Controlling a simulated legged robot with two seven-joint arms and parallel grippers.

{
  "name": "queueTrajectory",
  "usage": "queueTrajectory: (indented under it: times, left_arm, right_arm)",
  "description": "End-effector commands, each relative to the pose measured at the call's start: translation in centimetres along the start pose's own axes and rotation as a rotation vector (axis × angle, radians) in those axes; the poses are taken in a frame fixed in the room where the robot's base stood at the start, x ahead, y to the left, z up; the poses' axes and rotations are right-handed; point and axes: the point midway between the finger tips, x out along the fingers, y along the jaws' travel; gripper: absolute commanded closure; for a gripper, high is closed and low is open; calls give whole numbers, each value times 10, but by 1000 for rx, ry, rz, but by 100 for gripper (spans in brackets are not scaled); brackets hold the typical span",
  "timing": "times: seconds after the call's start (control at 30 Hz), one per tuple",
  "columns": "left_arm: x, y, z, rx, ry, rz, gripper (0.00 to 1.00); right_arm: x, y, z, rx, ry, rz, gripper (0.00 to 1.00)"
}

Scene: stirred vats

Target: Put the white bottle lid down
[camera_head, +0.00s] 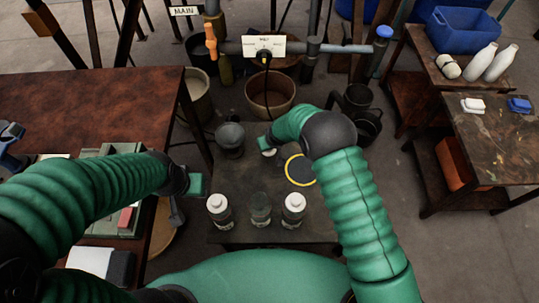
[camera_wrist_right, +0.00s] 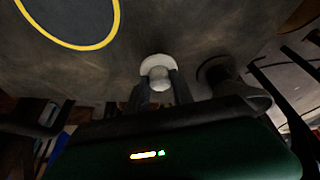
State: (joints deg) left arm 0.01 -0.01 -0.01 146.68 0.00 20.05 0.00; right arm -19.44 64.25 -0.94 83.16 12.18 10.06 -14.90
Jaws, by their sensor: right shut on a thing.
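My right gripper (camera_head: 264,148) is over the far part of the dark table (camera_head: 232,178). It is shut on a white bottle lid (camera_head: 269,153). In the right wrist view the lid (camera_wrist_right: 158,66) sits between the two fingertips of the gripper (camera_wrist_right: 160,82), with the dark tabletop behind it; I cannot tell whether it touches the table. A bottle without a white lid (camera_head: 260,208) stands at the near edge, between two bottles with white tops (camera_head: 218,209) (camera_head: 293,209). My left gripper (camera_head: 177,213) is left of the table, with its jaws unclear.
A brown vat (camera_head: 269,94) is on the floor beyond. The table's middle is clear.

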Motion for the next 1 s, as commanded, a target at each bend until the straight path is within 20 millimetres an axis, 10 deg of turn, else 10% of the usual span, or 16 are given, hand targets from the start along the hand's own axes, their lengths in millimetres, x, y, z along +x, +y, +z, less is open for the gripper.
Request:
queueTrajectory:
  times: [0.27,0.57,0.6,0.73,1.0]
  left_arm:
    - [14,0,3,0,0,0,64]
    - [14,0,3,0,0,0,64]
    - [15,0,4,0,0,0,64]
    - [14,0,3,0,0,0,64]
    - [14,0,3,0,0,0,64]
  right_arm:
    - [42,0,18,1,0,0,100]
    - [45,0,18,0,2,0,100]
    - [45,0,19,0,2,0,71]
    - [44,0,18,0,2,0,54]
    - [44,0,18,0,2,0,50]
